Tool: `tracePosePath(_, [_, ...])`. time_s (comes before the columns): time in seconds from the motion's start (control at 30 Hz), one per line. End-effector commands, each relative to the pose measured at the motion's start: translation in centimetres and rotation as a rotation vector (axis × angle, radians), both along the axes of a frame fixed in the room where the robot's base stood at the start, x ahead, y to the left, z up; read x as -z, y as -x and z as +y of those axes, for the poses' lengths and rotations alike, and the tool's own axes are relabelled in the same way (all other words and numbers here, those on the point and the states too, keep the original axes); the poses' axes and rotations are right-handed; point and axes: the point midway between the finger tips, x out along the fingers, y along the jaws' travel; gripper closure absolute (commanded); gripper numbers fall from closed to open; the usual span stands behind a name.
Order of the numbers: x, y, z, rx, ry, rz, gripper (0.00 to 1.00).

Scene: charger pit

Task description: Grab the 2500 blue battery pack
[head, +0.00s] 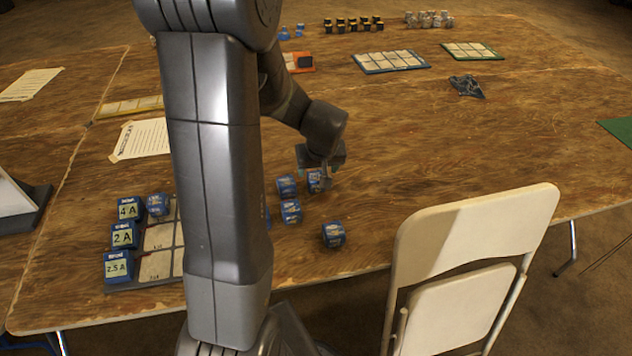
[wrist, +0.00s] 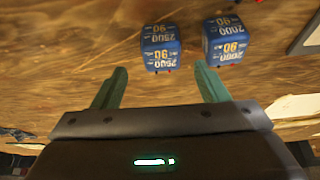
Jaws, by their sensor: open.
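In the wrist view a blue battery pack marked 2500 (wrist: 161,47) sits on the table just beyond and between my fingertips. A second blue pack marked 2000 (wrist: 226,40) stands close to its right. My gripper (wrist: 160,80) is open and empty, with its green fingers apart and touching neither pack. In the head view my gripper (head: 324,172) points down at a blue pack (head: 314,183) and partly covers it. Other blue packs stand at its left (head: 286,186), below left (head: 291,211) and nearer the chair (head: 332,234). Their numbers are too small to read there.
A white folding chair (head: 470,240) is at the near edge. Trays and other packs stand farther back. The table's right middle is clear.

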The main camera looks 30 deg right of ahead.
Motion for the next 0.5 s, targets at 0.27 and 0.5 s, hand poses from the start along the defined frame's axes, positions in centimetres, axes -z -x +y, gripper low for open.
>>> tracePosePath(0.27, [2.8,-0.8,0.0,-0.002,-0.002,0.002,0.33])
tracePosePath(0.5, [4.8,-1.6,-0.3,-0.001,0.0,0.001,0.33])
